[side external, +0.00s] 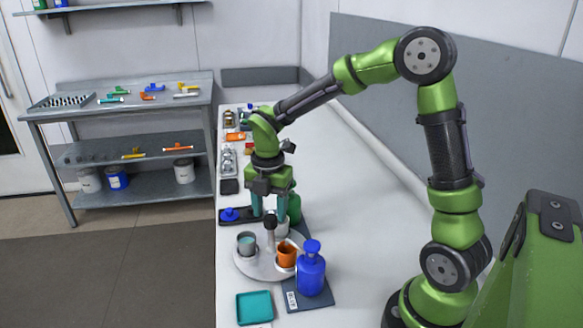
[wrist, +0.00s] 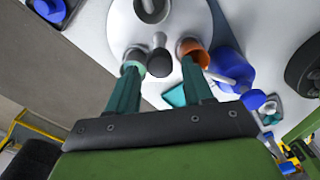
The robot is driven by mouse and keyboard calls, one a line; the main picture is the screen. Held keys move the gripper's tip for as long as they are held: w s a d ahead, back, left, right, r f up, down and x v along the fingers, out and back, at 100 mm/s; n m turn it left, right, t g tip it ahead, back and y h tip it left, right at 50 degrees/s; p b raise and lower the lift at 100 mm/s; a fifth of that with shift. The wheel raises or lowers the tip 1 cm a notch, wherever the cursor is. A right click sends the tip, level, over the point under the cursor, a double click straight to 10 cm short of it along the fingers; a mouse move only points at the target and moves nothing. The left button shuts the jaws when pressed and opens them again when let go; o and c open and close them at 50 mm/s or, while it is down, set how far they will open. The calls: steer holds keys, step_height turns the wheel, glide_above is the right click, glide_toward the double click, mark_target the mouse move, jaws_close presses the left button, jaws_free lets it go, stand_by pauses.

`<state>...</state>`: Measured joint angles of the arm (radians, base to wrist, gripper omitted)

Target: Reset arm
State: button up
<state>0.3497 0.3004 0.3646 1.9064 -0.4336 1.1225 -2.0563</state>
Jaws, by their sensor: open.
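My gripper (side external: 270,212) points down over a round pale turntable (side external: 246,266), its teal fingers apart and holding nothing. A post with a black knob (side external: 270,221) stands at the turntable's middle, just below the fingertips. In the wrist view the knob (wrist: 160,63) appears between my fingertips (wrist: 161,70); I cannot tell how far below. A grey cup (side external: 246,244), an orange cup (side external: 286,256) and a third cup partly hidden behind the post stand on the turntable. In the wrist view the orange cup (wrist: 196,51) lies near the right finger.
A blue bottle (side external: 311,273) stands on a dark mat close to the turntable. A teal tray (side external: 254,307) lies at the front. A green bottle (side external: 295,207) stands behind my gripper. A black tray with a blue piece (side external: 230,214) is at left. The bench's right side is clear.

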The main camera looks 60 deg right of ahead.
steer(key=shift+r, duration=0.95)
steer(key=m, duration=0.2)
steer(key=shift+a+f+m, duration=0.1)
steer(key=shift+f+m, duration=0.1)
steer(key=shift+m, duration=0.1)
steer(key=shift+s+f+m, duration=0.1)
steer(key=shift+s+m, duration=0.3)
steer(key=shift+m, duration=0.8)
steer(key=s+a+r+m+t+y, duration=0.1)
steer(key=s+r+m, duration=0.4)
steer(key=m, duration=0.5)
steer(key=s+a+r+m+t+y, duration=0.1)
steer(key=s+a+r+m+t, duration=0.2)
steer(key=s+r+m+t, duration=0.3)
steer(key=s+m, duration=0.2)
steer(key=m, duration=0.2)
steer(key=shift+s+a, duration=0.2)
steer(key=shift+s, duration=0.2)
